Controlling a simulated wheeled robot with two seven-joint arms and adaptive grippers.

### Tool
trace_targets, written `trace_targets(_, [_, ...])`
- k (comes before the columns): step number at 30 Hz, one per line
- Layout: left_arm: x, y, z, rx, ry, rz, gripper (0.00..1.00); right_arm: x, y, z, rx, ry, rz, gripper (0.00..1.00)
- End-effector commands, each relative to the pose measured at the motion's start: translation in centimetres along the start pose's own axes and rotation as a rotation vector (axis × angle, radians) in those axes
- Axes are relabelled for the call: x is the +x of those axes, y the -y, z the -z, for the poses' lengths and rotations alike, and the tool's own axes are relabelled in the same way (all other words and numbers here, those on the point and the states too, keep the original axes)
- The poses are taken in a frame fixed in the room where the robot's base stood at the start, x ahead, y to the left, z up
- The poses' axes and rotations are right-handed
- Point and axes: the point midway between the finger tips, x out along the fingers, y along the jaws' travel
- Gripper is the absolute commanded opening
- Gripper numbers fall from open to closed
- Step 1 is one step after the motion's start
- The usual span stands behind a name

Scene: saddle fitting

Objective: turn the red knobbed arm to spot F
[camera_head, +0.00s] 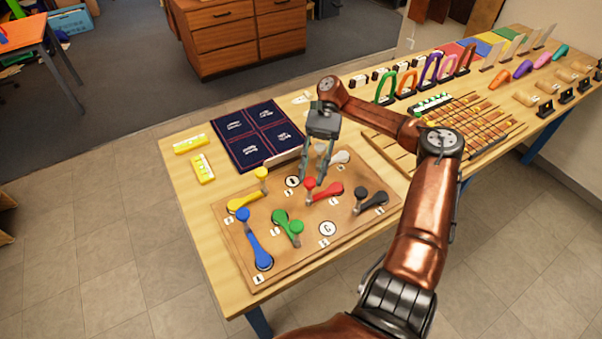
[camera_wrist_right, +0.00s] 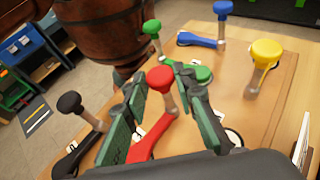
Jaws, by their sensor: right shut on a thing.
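The red knobbed arm (camera_head: 328,195) lies on the brown board, its knob at the left end. In the right wrist view, the red knobbed arm (camera_wrist_right: 152,139) runs down from its upright post and red knob. My right gripper (camera_head: 314,177) is at that knob, its fingers pointing down. In the wrist view, my right gripper (camera_wrist_right: 160,76) has one finger on each side of the knob and post, shut on them. The board has round white spots, one left of the knob (camera_head: 292,182) and one nearer the front (camera_head: 327,229). I cannot read which is F. My left gripper is out of view.
A dark blue mat (camera_head: 258,136) lies behind. Racks and coloured handles fill the table's right.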

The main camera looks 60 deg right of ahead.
Motion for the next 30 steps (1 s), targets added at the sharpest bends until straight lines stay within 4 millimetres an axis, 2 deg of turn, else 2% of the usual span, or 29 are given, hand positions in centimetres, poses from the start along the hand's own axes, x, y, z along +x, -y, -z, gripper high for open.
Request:
trace_targets(15, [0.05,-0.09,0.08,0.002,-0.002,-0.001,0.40,-0.29,-0.58,0.03,-0.005,0.000,-0.001,0.00])
trace_targets(16, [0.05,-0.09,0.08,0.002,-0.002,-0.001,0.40,-0.29,-0.58,0.03,-0.005,0.000,-0.001,0.26])
trace_targets(23, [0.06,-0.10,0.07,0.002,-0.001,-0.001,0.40,-0.25,-0.57,0.05,-0.005,0.000,-0.002,0.42])
trace_targets(30, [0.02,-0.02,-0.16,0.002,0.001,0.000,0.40,-0.22,-0.56,0.06,-0.004,0.000,-0.003,0.42])
